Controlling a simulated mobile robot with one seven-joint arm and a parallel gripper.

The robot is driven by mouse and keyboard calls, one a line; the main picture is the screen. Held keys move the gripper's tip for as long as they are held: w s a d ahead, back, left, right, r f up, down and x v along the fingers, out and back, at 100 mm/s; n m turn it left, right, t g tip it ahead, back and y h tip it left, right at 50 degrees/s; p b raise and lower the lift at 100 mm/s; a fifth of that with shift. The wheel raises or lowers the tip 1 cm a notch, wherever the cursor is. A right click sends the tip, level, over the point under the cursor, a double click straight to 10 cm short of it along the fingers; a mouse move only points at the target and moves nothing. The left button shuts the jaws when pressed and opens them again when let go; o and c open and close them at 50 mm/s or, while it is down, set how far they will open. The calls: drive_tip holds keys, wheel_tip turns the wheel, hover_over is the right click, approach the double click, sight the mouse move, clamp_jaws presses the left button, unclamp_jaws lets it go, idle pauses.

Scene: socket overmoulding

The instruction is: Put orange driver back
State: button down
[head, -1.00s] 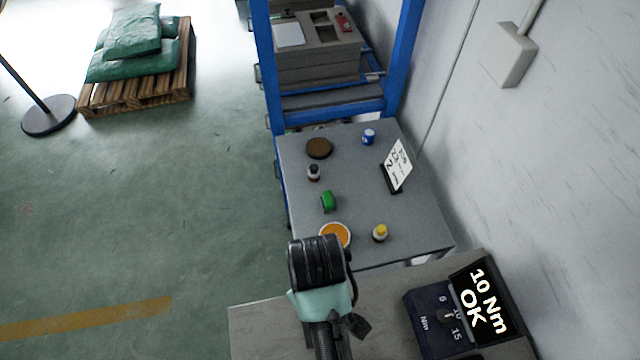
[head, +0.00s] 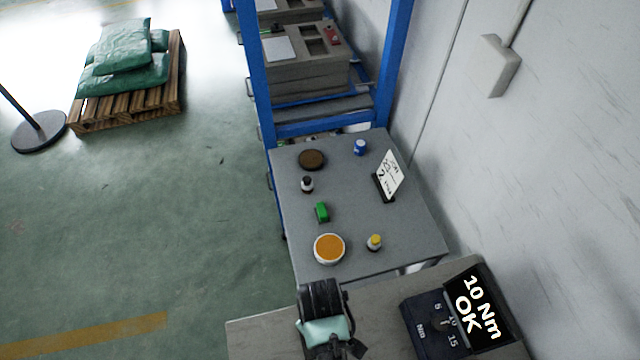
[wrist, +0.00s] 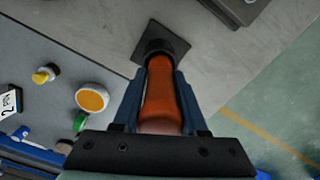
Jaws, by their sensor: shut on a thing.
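The orange driver (wrist: 160,100) is between the two fingers of my gripper (wrist: 160,78) in the wrist view, and the gripper is shut on it. The driver's far end meets a black ring on a dark square plate (wrist: 153,32) on the grey bench top. I cannot tell whether its tip is inside the ring or just above it. In the head view my arm hides the driver, the plate and the fingers.
A torque tester (head: 428,328) with a screen (head: 477,308) reading "10 Nm OK" stands right of my arm on the near bench (head: 262,335). The grey table (head: 400,235) beyond holds an orange-filled tub (head: 329,248), a yellow-capped bottle (head: 374,242) and other small items.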

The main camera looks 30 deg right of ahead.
drive_tip(key=shift+f, duration=0.1)
drive_tip(key=shift+c, duration=2.2)
unclamp_jaws()
wheel_tip(320, 180, up, 12)
drive_tip(key=shift+r+b, duration=0.2)
drive_tip(key=shift+b, duration=0.15)
drive_tip(key=shift+w, duration=0.1)
